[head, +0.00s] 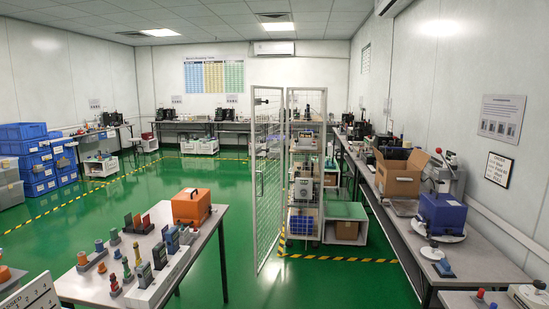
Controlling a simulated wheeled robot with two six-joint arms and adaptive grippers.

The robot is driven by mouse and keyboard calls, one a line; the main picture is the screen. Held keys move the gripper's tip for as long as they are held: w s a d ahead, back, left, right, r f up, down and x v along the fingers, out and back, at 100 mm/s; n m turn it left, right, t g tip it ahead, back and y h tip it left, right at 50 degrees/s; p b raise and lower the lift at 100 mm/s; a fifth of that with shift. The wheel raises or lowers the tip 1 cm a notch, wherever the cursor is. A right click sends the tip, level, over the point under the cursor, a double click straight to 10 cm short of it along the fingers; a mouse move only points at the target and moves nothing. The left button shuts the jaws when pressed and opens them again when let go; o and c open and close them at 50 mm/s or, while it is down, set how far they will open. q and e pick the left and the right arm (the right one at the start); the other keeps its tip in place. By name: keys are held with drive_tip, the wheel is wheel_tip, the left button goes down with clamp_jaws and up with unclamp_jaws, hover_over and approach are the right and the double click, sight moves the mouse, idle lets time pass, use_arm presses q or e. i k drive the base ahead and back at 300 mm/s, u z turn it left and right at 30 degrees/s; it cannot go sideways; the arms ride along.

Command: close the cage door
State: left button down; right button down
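The cage door (268,185) is a tall white-framed panel of wire mesh in the middle of the head view. It stands open, swung out toward me, with its near edge on the left and its far edge by the cage frame (288,130). A small dark fitting (262,101), perhaps a latch or handle, sits near the top of its near edge. Behind and to the right, shelves (304,185) holding instruments show through the opening. Neither of my grippers is in view.
A table (205,232) with handheld testers and an orange case (191,206) stands at front left. A long bench (385,215) with a cardboard box (399,172) runs along the right wall. Green floor (330,285) is clear before the cage, with yellow-black tape (345,259).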

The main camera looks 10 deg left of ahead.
sight(256, 270)
drive_tip(key=i, duration=2.15)
drive_tip(key=u, duration=1.25)
drive_tip(key=k, duration=0.65)
drive_tip(key=z, duration=0.15)
drive_tip(key=i, duration=0.7)
drive_tip(key=z, duration=0.6)
drive_tip(key=i, duration=1)
drive_tip(key=u, duration=0.5)
